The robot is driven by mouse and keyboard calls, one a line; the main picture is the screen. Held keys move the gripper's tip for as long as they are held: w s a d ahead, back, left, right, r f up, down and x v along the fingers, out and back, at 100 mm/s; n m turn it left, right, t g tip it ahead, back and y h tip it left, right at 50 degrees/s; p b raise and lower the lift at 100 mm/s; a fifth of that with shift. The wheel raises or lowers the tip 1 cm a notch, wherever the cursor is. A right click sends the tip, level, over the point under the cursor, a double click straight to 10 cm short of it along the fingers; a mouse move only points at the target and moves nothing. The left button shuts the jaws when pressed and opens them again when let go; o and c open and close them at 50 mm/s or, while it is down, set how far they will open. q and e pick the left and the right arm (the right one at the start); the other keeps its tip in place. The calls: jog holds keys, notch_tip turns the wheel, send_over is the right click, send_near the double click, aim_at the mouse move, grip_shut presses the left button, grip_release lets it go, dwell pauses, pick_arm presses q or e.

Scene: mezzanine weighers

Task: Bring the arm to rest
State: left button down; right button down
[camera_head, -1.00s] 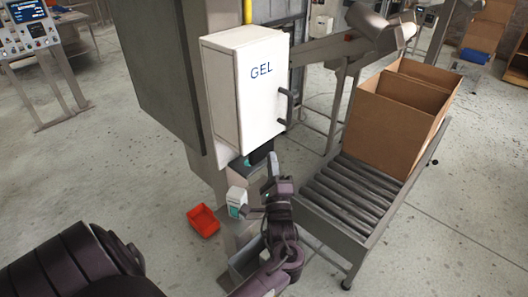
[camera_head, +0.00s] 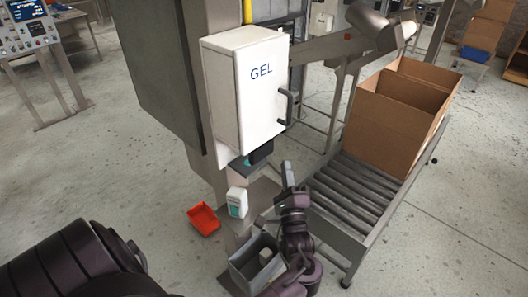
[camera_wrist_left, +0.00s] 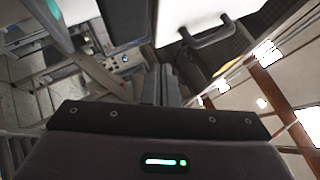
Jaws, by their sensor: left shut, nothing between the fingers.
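My left gripper (camera_head: 288,172) points up and away in the head view, between the white GEL cabinet (camera_head: 247,90) and the roller conveyor (camera_head: 350,195). It is shut and empty, its fingers together in the left wrist view (camera_wrist_left: 163,85). A white and teal container (camera_head: 237,203) stands on the grey ledge to its left. A grey open bin (camera_head: 254,262) with a small pale item inside sits beside my left forearm, which partly covers it. My right gripper is not in view.
A red tray (camera_head: 204,219) is at the lower left of the post. An open cardboard box (camera_head: 395,120) stands on the conveyor. The cabinet's dark handle (camera_head: 289,106) sticks out above the gripper. Open floor (camera_head: 110,160) lies to the left.

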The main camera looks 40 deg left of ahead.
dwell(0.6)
pick_arm(q)
jog(key=s+d+f+n+g+h+b, duration=0.15)
jog(key=f+h, duration=0.25)
jog(key=f, duration=1)
jog(key=s+d+f+g+h+b, duration=0.1)
jog(key=s+d+f+h+b, duration=0.2)
jog(key=f, duration=1)
jog(key=s+d+f+n+g+h+b, duration=0.15)
jog(key=f+h, duration=0.35)
jog(key=f, duration=0.9)
jog(key=s+f+n+g+h+b, duration=0.1)
jog(key=s+f+n+g, duration=0.1)
jog(key=s+f, duration=0.6)
jog(key=s+d+f+n+g+h+b, duration=0.1)
jog(key=s+f+n+g+h+b, duration=0.1)
jog(key=s+f+g, duration=0.3)
jog(key=s+d+f+n+g+h+b, duration=0.1)
jog(key=s+f+n+g, duration=0.2)
jog(key=s+f, duration=0.9)
jog(key=s+g, duration=0.1)
jog(key=s, duration=1)
jog(key=shift+f+h, duration=0.3)
jog(key=shift+f, duration=0.05)
jog(key=shift+w, duration=0.1)
